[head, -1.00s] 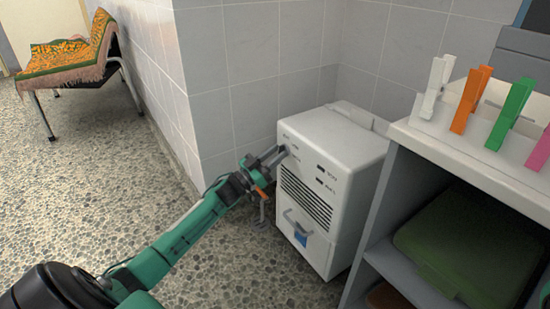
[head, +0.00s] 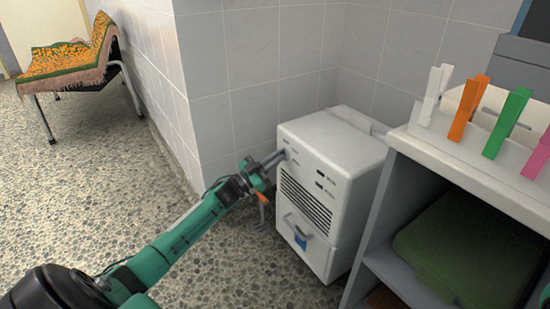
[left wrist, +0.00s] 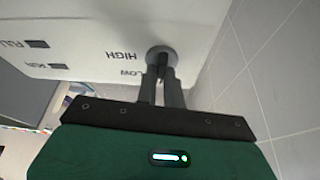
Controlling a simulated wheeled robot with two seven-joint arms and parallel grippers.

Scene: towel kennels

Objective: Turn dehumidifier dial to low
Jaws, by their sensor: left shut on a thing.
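The white dehumidifier (head: 338,142) stands on the floor against the tiled wall. Its grey round dial (left wrist: 162,53) sits on the front panel, with upside-down HIGH and LOW labels beside it in the left wrist view. My left gripper (head: 278,156) reaches the upper left of the panel in the head view. In the left wrist view its two fingers (left wrist: 161,78) are close together and shut on the dial. The fingers partly cover the dial, and its pointer setting cannot be made out. My right gripper is not in view.
A grey shelf unit (head: 455,160) with coloured clips on top stands close to the dehumidifier's right. The corner wall (head: 188,110) rises behind my gripper. A bench with an orange cloth (head: 65,60) is far left. The pebbled floor (head: 90,170) is open.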

